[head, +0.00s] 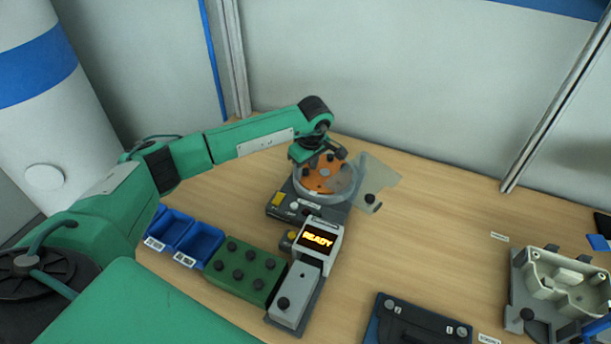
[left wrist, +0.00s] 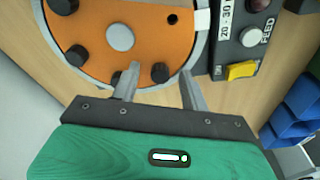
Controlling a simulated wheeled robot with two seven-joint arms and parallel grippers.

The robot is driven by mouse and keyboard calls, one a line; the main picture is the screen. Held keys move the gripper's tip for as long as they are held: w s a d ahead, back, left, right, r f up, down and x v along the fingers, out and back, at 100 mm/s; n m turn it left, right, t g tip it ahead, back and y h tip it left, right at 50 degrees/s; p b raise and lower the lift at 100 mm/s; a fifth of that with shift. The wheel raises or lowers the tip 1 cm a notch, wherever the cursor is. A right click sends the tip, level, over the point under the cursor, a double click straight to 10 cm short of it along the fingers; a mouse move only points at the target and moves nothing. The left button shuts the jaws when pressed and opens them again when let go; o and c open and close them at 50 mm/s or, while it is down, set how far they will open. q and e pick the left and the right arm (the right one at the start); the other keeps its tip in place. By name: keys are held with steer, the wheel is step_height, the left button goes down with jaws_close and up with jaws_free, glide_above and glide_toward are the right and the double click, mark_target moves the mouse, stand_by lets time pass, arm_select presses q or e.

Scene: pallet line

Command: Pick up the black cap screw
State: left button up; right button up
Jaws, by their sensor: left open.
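Several black cap screws stand around the orange disc (left wrist: 130,22) of a round feeder. In the left wrist view one black cap screw (left wrist: 160,73) sits between the tips of my left gripper (left wrist: 160,70). The jaws are open, with a finger on each side of the screw; I cannot tell if they touch it. Another screw (left wrist: 77,55) is left of the fingers. In the head view my left gripper (head: 318,158) is over the far side of the orange disc (head: 322,178) and hides part of it. My right gripper is not in view.
A clear plate (head: 382,180) sticks out right of the feeder. A beige housing (head: 560,280) is at right.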

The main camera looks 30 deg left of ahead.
arm_select(q)
jaws_close()
steer(key=shift+r, duration=0.1)
